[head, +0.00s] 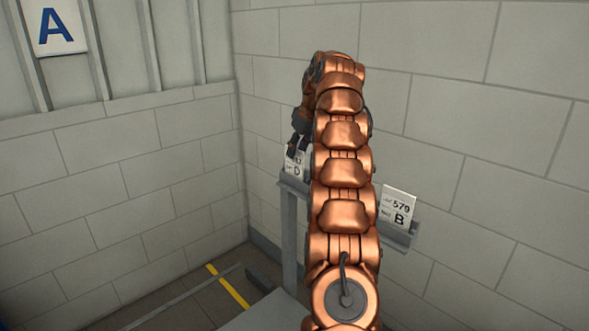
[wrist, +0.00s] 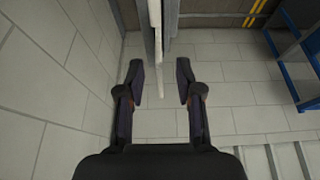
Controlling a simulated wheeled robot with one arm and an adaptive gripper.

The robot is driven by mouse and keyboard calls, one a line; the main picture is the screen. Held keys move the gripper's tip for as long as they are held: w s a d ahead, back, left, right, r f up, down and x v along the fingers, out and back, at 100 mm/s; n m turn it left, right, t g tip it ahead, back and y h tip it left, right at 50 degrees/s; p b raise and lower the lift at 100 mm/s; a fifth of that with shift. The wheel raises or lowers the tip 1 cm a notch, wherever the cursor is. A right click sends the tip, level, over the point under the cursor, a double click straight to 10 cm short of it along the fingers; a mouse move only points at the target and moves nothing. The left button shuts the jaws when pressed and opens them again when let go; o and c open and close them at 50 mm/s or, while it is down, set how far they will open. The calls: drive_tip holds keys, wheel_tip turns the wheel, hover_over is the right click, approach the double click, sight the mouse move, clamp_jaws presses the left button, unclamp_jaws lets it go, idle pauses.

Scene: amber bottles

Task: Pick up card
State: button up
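A white card marked D (head: 296,170) stands on a grey wall ledge (head: 291,184), left of my arm in the head view. A second white card, marked 579 and B (head: 398,206), stands at the ledge's right end. My gripper (head: 298,137) is at the upper part of the D card, partly covering it. In the wrist view my gripper (wrist: 160,80) is open, its two dark fingers apart. A thin pale edge (wrist: 159,55), seemingly a card seen edge-on, lies between the fingers with gaps on both sides. My arm hides the middle of the ledge.
Grey block walls meet in a corner behind the ledge. A sign with a blue A (head: 53,26) hangs at upper left. A yellow stripe (head: 228,286) marks the floor. A blue frame (wrist: 294,55) stands at the right of the wrist view.

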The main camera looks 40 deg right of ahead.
sight(294, 167)
drive_tip(key=shift+p+x, duration=0.4)
drive_tip(key=shift+x, duration=1.55)
clamp_jaws()
